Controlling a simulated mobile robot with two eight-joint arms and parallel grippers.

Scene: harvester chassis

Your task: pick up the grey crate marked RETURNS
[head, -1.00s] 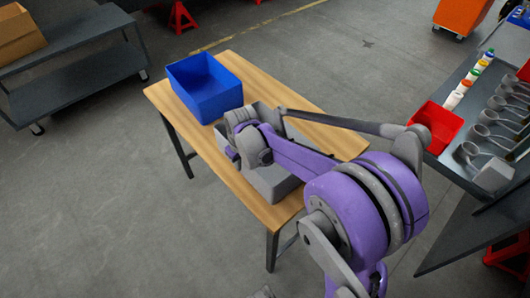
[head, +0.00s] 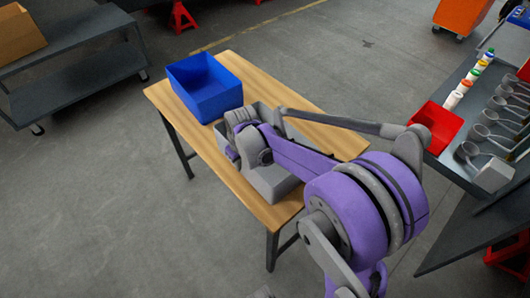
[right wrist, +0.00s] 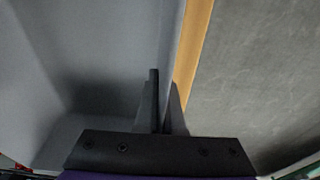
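The grey crate (head: 272,182) stands on the wooden table, largely covered by my right arm in the head view. No RETURNS marking can be read. In the right wrist view the crate's inside (right wrist: 95,60) fills the left, and its wall runs down between my fingers. My right gripper (right wrist: 164,95) has one finger inside the wall and one outside. The fingers are close together and look shut on the wall. In the head view the fingertips are hidden behind the wrist. My left gripper is not in view.
The wooden table (head: 257,208) also holds a blue crate (head: 207,100) just behind the grey one. A dark bench at the right carries a red bin (head: 438,122), bottles and metal parts. A grey cart (head: 75,75) stands at the far left. Open floor lies left of the table.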

